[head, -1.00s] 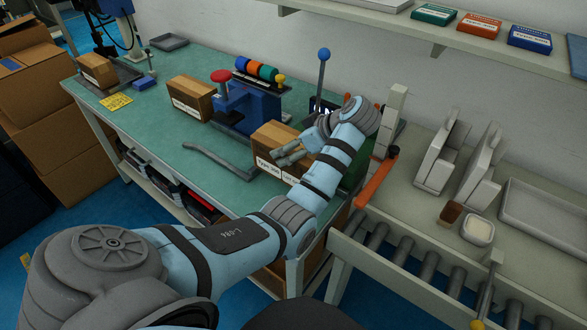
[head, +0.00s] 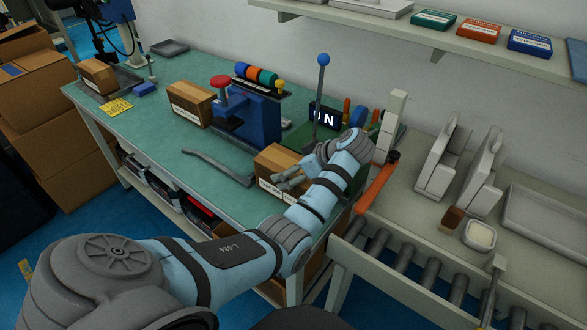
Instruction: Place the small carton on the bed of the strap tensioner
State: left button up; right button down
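The small carton (head: 272,160), brown with a white label, is at the right end of the green bench. My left gripper (head: 288,181) reaches over it from the right, its fingers against the carton and partly hiding it. It appears shut on the carton, though the far contact is hidden. What looks like the strap tensioner, with a green bed (head: 300,136) and an upright lever with a blue ball (head: 323,59), stands just behind the carton. My arm and the carton hide part of the bed. I cannot tell whether the carton touches it. My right gripper is not in view.
A blue machine with a red knob (head: 220,81) stands left of the carton. Another carton (head: 190,104) is beyond it. A grey bent bar (head: 218,166) lies on the bench (head: 165,150). A roller conveyor (head: 420,268) and an orange bar (head: 377,187) are to the right.

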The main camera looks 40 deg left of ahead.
pick_arm(q)
jog(key=shift+d+r, duration=0.2)
jog(key=p+v, duration=0.1)
jog(key=v, duration=1)
jog(key=shift+d+r, duration=0.2)
jog(key=shift+a, duration=0.1)
